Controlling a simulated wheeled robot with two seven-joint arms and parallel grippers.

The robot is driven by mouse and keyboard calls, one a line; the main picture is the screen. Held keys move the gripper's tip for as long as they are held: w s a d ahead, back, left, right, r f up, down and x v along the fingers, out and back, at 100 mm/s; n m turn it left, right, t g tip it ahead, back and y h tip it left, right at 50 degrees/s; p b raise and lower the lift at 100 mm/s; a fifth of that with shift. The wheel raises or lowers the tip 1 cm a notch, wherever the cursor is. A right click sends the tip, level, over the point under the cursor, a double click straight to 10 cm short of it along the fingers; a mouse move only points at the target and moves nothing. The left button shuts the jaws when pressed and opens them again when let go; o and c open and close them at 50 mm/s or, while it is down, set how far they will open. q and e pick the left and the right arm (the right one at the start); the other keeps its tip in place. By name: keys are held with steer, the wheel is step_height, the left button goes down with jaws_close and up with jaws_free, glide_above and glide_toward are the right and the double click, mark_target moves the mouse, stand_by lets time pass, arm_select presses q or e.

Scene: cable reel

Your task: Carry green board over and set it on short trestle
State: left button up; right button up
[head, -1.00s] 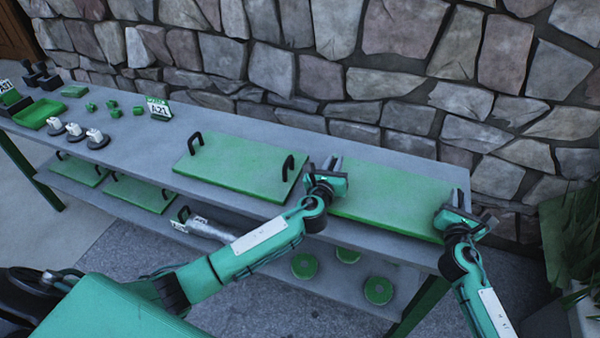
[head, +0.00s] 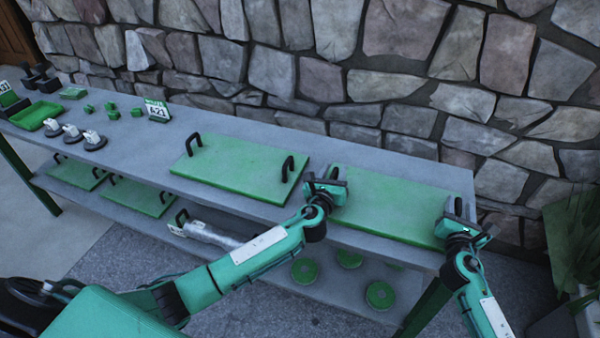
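A green board (head: 392,207) lies flat at the right end of the grey bench, its handles mostly hidden by my grippers. My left gripper (head: 335,176) is at the board's left end and appears shut on the handle there. My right gripper (head: 459,208) is at the board's right end and appears shut on the other handle. The board seems to rest on the bench top; any gap under it is too small to tell. No short trestle can be made out in view.
A second green board (head: 240,168) with two black handles lies just left. The bench (head: 225,124) also holds a sign (head: 157,111), green blocks and a green tray (head: 36,116) at far left. Boards and green discs (head: 380,295) sit on its lower shelf. A stone wall stands behind; a plant (head: 575,235) at right.

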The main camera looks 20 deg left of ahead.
arm_select(q)
steer(key=shift+s+f, duration=0.1)
steer(key=shift+s, duration=0.3)
steer(key=s, duration=1.1)
steer(key=shift+d, duration=0.2)
arm_select(e)
steer(key=shift+s, duration=0.15)
arm_select(q)
steer(key=shift+s, duration=0.1)
arm_select(e)
steer(key=s, duration=1.1)
steer(key=shift+s+d, duration=0.2)
steer(key=shift+s, duration=0.2)
